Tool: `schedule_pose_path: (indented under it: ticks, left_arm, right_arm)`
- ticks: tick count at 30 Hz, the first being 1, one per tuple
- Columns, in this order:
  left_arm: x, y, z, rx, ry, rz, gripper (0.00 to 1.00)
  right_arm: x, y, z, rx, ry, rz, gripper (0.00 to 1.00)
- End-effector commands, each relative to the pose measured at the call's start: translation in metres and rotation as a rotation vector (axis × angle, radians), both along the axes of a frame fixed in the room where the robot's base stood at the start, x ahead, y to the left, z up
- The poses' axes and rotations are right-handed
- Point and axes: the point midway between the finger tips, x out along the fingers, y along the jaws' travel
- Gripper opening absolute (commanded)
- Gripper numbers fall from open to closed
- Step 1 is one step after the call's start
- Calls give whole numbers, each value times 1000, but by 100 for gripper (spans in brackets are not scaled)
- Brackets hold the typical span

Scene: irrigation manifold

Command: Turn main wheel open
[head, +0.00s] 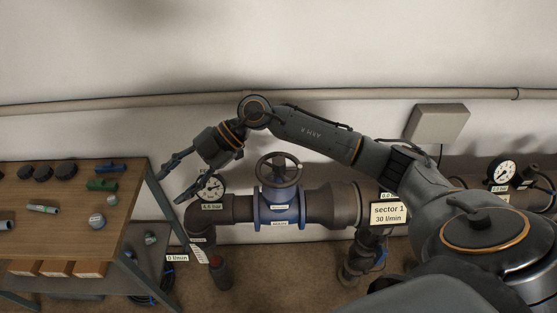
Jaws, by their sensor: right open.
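The main wheel (279,169) is a dark round handwheel with spokes. It stands on top of the blue valve body (279,208) in the thick brown pipe, at the centre of the head view. My right arm reaches in from the right, passing above the wheel. My right gripper (171,183) is to the left of the wheel, clear of it, with its fingers spread and nothing between them. It hangs near the pressure gauge (211,187), in front of the wall. My left gripper is out of the frame.
A wooden workbench (70,222) on the left holds caps, fittings and small parts. A "sector 1, 30 l/min" sign (388,214) hangs right of the valve. Another gauge (501,173) is at far right. A thin pipe (120,106) runs along the wall.

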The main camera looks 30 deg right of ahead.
Motion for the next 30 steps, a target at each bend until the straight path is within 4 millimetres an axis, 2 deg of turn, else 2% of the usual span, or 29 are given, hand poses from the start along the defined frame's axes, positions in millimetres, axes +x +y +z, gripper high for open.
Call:
schedule_pose_path:
  ticks: [1, 2, 3, 6, 9, 12, 15, 20, 30]
  left_arm:
    - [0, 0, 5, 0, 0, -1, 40]
    - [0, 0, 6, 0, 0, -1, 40]
    - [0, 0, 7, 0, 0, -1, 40]
    - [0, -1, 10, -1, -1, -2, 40]
    - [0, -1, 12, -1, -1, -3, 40]
    - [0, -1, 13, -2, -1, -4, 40]
    - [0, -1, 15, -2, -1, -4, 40]
    - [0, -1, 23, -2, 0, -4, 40]
    - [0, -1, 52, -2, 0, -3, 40]
  right_arm:
    - [6, -34, -2, -172, 36, -8, 48]
    - [7, -55, -6, -270, 67, -22, 48]
    - [10, -83, -8, -395, 109, -55, 48]
    - [13, -154, -4, -663, 206, -172, 48]
    - [13, -209, 9, -848, 282, -302, 48]
    - [10, -243, 21, -957, 330, -395, 48]
    - [8, -258, 25, -1004, 355, -440, 48]
    - [7, -260, 10, -1013, 363, -447, 48]
    - [6, -260, -60, -1012, 363, -442, 48]
